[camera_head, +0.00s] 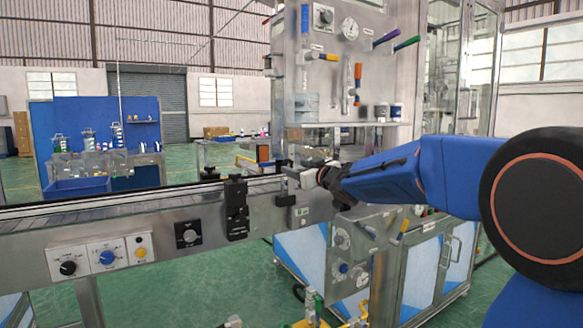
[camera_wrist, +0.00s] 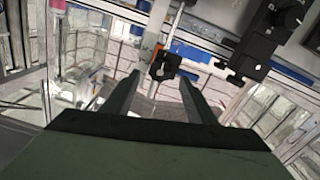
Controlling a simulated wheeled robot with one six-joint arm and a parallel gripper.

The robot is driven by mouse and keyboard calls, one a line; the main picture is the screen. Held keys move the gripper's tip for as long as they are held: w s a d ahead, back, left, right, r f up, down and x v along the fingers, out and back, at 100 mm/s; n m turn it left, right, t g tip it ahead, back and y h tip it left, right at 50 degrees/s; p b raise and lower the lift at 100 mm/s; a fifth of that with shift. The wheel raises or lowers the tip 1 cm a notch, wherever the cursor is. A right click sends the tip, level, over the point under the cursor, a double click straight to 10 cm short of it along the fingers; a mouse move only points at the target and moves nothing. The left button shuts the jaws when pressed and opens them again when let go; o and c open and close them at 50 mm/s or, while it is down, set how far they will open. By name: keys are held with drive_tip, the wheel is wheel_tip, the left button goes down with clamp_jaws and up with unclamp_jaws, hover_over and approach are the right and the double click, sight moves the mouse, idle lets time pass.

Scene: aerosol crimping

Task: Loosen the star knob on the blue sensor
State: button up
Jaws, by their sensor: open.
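My gripper (camera_wrist: 158,78) is open, with its two dark fingers spread in the wrist view. An orange and black part (camera_wrist: 165,66) shows between and just beyond the fingertips; I cannot tell whether it is the star knob. A blue piece (camera_wrist: 190,52), possibly the blue sensor, lies close behind it, beside a thin metal rod (camera_wrist: 174,24). Nothing is seen held. In the head view my gripper (camera_head: 307,174) reaches the right end of the conveyor rail, and its fingertips and the sensor there are too small to make out.
A black bracket with knobs (camera_wrist: 262,42) stands right of the fingers; a similar black block (camera_head: 236,208) is on the conveyor side (camera_head: 150,227). A control panel with dials (camera_head: 101,256) is at lower left. A steel machine cabinet (camera_head: 345,60) rises behind my gripper.

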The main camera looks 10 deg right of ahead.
sight(289, 165)
drive_tip(key=shift+x, duration=2)
drive_tip(key=c, duration=1)
